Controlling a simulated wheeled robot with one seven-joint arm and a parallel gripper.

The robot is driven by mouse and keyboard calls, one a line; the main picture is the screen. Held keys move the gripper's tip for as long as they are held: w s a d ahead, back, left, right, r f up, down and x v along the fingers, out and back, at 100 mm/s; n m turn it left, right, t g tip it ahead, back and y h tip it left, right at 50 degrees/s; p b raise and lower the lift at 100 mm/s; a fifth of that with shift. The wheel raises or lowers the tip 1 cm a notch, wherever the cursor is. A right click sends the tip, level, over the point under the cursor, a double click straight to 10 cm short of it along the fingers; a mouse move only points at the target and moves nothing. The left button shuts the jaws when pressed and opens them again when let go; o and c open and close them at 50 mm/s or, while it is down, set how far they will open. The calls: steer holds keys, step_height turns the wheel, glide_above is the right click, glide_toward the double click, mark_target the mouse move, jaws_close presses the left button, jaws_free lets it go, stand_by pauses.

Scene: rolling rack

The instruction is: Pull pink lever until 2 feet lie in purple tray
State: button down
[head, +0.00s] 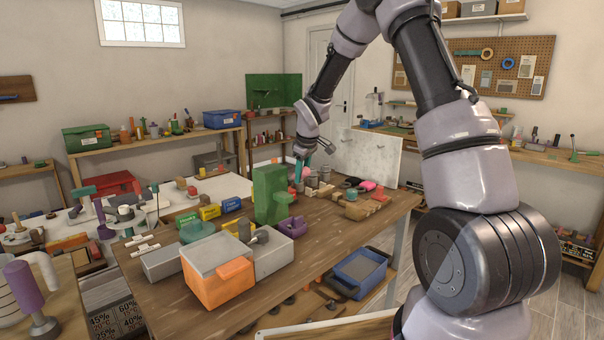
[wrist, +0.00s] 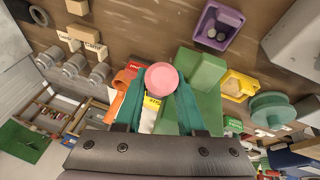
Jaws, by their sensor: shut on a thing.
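The pink lever (wrist: 162,77) shows its round knob in the wrist view, between the teal fingertips of my gripper (wrist: 162,88). My gripper is shut on it. In the head view my gripper (head: 300,168) is behind and right of the tall green dispenser (head: 270,190), and the lever cannot be made out there. The green dispenser body also shows in the wrist view (wrist: 205,72). The purple tray (wrist: 236,29) is at the top of the wrist view, apart from the gripper. What look like two small grey round feet (wrist: 216,34) lie in it.
A yellow tray (wrist: 238,85) and a teal spool (wrist: 270,110) are right of the dispenser in the wrist view. On the wooden table (head: 330,245) an orange-fronted grey box (head: 220,280) stands in front. Grey cylinders and wooden blocks crowd the table's back right.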

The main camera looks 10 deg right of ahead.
steer(key=shift+s+d+f+t+y, duration=0.15)
steer(key=shift+s+f+t+y, duration=0.15)
steer(key=shift+f+t+y, duration=0.25)
steer(key=c, duration=0.5)
jaws_free()
steer(key=v, duration=1)
steer(key=shift+s+r, duration=0.25)
